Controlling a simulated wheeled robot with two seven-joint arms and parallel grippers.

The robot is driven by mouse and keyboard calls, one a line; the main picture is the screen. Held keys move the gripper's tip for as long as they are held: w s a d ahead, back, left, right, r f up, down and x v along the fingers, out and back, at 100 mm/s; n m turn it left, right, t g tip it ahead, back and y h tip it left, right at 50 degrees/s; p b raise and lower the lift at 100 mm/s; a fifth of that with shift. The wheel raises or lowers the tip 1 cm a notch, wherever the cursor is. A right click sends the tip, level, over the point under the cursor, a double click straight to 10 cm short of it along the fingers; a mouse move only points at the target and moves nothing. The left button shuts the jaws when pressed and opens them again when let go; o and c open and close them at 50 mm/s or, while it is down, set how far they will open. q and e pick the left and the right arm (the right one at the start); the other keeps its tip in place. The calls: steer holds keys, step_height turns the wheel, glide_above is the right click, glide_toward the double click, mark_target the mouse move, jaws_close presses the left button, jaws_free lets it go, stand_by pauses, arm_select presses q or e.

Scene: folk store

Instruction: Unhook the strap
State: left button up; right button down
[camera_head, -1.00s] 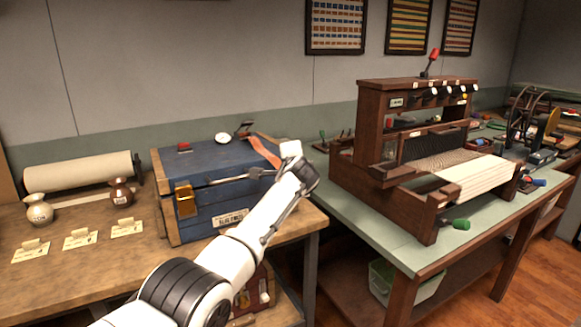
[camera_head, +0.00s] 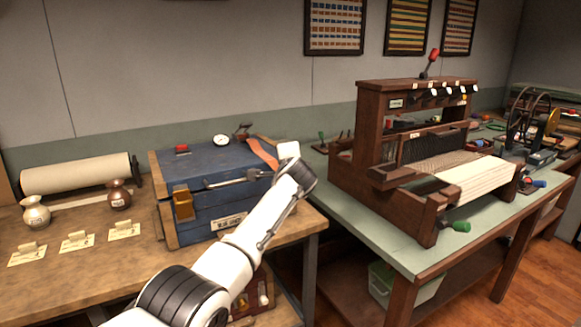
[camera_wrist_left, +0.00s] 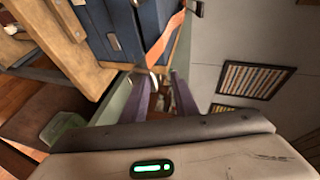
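A blue chest (camera_head: 215,165) with wooden edges stands on the left workbench. An orange strap (camera_head: 262,153) lies over the right end of its lid and runs down behind my left wrist. In the left wrist view the strap (camera_wrist_left: 166,42) runs down the chest's side to a small metal piece (camera_wrist_left: 153,82) between or close to the fingertips of my left gripper (camera_wrist_left: 162,78). The two fingers stand apart with a clear gap, and I see no grip on the strap. Whether a finger touches it is unclear. In the head view the fingers are hidden. My right gripper is not in view.
A paper roll (camera_head: 75,174), two vases and several cards lie to the left. A wooden loom (camera_head: 400,150) stands on the green-topped bench (camera_head: 350,205) at right.

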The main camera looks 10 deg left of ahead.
arm_select(q)
steer(key=v, duration=1)
steer(key=shift+r, duration=0.15)
steer(key=shift+s, duration=0.1)
stand_by(0.3)
steer(key=s+f+n+g+h, duration=0.1)
steer(key=s+f, duration=0.4)
steer(key=f, duration=0.5)
steer(key=s+a+f+n+h, duration=0.15)
steer(key=s+f, duration=0.25)
steer(key=f, duration=0.6)
steer(key=s+f+n+g+h, duration=0.1)
steer(key=s+f, duration=0.4)
steer(key=f, duration=0.4)
steer(key=s+f+n+g+h, duration=0.1)
steer(key=s+f, duration=0.4)
steer(key=s, duration=0.5)
steer(key=s+f+n+g+h, duration=0.1)
steer(key=s+f+n, duration=0.3)
steer(key=s, duration=0.7)
steer(key=s+f+n+g+h, duration=0.1)
steer(key=s+f+n, duration=0.1)
steer(key=s+f, duration=0.4)
steer(key=s, duration=0.5)
steer(key=shift+d, duration=0.4)
